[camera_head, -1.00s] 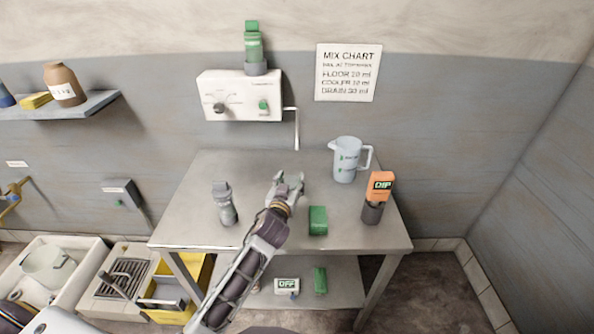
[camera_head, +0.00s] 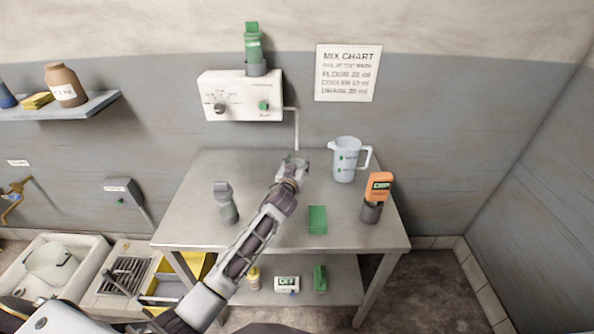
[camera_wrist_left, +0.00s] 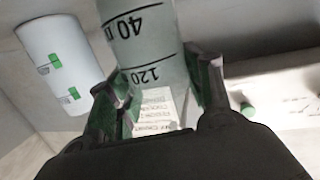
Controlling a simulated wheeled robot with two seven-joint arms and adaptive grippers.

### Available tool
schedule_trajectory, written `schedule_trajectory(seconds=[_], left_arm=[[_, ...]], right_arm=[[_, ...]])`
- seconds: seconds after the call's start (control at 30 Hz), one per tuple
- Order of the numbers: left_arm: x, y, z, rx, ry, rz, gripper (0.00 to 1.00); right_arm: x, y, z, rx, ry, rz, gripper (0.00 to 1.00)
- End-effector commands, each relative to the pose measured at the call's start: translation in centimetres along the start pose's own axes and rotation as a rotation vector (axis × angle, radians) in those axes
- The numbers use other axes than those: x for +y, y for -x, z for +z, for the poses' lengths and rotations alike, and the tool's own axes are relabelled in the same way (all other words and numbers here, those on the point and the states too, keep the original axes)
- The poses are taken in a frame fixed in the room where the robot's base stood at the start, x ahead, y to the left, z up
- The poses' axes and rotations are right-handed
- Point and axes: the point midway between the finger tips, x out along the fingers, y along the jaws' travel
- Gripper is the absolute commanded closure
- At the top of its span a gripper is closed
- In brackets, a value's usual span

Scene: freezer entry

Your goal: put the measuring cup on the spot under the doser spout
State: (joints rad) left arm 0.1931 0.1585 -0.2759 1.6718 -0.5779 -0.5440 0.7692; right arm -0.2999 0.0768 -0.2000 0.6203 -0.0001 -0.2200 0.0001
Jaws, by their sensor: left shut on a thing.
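The measuring cup (camera_wrist_left: 145,40) is a clear cylinder with black graduation marks. In the left wrist view it stands between the fingers of my left gripper (camera_wrist_left: 165,95), which is shut on it. In the head view my left gripper (camera_head: 292,172) is over the back of the steel table with the cup (camera_head: 295,160) at its tips, just below the spout (camera_head: 297,130). The spout is a thin pipe from the white doser (camera_head: 240,97) on the wall. The spot beneath is hidden by the gripper and cup. My right gripper is out of view.
A sink (camera_head: 50,265) and yellow bucket (camera_head: 200,265) are at left.

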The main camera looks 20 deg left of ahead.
Motion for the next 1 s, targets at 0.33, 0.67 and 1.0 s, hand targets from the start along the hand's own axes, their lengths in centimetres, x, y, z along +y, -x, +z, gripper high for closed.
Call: schedule_trajectory(seconds=[0.33, 0.67, 1.0], left_arm=[[0.0, -0.4, -0.1, 0.0, 0.0, 0.0, 0.69], [0.0, -0.6, 1.6, -0.002, -0.001, 0.0, 0.69], [0.0, -0.9, 3.5, -0.001, 0.0, 0.0, 0.69]], right_arm=[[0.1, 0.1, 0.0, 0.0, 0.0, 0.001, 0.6], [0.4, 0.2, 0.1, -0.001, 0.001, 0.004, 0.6], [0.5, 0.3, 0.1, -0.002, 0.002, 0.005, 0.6]])
